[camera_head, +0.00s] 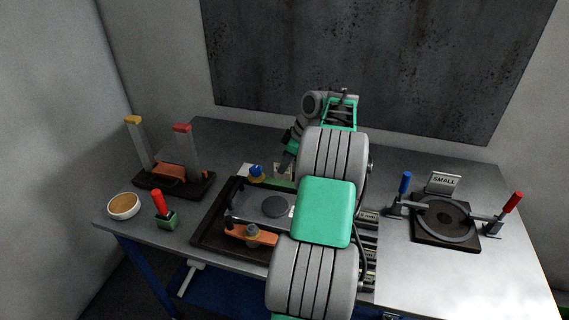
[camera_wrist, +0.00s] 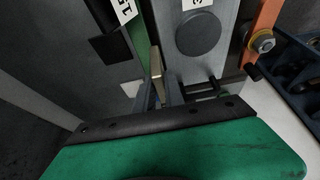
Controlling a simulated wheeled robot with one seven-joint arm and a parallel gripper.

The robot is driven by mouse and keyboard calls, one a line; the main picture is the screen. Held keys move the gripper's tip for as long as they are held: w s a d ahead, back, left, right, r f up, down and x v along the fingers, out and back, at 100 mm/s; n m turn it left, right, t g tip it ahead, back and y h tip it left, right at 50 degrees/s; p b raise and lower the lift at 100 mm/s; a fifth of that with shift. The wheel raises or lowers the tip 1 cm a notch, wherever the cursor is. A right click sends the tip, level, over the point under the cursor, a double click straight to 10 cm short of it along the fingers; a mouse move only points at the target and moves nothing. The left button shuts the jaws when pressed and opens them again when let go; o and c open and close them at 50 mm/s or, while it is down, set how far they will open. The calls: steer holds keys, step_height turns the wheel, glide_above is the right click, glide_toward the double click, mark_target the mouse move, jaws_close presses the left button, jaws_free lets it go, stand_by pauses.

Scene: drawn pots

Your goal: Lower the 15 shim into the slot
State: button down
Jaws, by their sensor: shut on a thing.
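In the wrist view, my gripper (camera_wrist: 161,93) is shut on a thin brass-coloured shim (camera_wrist: 156,62), seen nearly edge-on. The shim stands beside a grey block (camera_wrist: 214,60) with a round disc, in the narrow gap between that block and a green strip (camera_wrist: 133,42). How deep the shim sits in the gap, I cannot tell. In the head view, the grey block (camera_head: 247,208) lies in a dark tray (camera_head: 210,238); my arm hides the shim and part of the block.
An orange clamp (camera_head: 238,232) and a blue knob (camera_head: 256,171) flank the block. At left are a two-post stand (camera_head: 150,180), a bowl (camera_head: 124,207) and a red-handled tool (camera_head: 160,204). A round fixture marked SMALL (camera_head: 444,220) stands right. The front-right tabletop is clear.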

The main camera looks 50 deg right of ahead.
mark_target(285, 179)
steer(key=shift+f+b, duration=0.9)
steer(key=shift+f, duration=0.5)
steer(key=shift+f+b, duration=1.85)
steer(key=shift+f, duration=0.45)
steer(key=c, duration=1.3)
jaws_free()
steer(key=shift+c, duration=0.2)
steer(key=p+v, duration=0.1)
steer(key=v, duration=0.6)
steer(key=shift+s+r, duration=0.15)
steer(key=shift+r, duration=0.2)
steer(key=shift+d, duration=0.1)
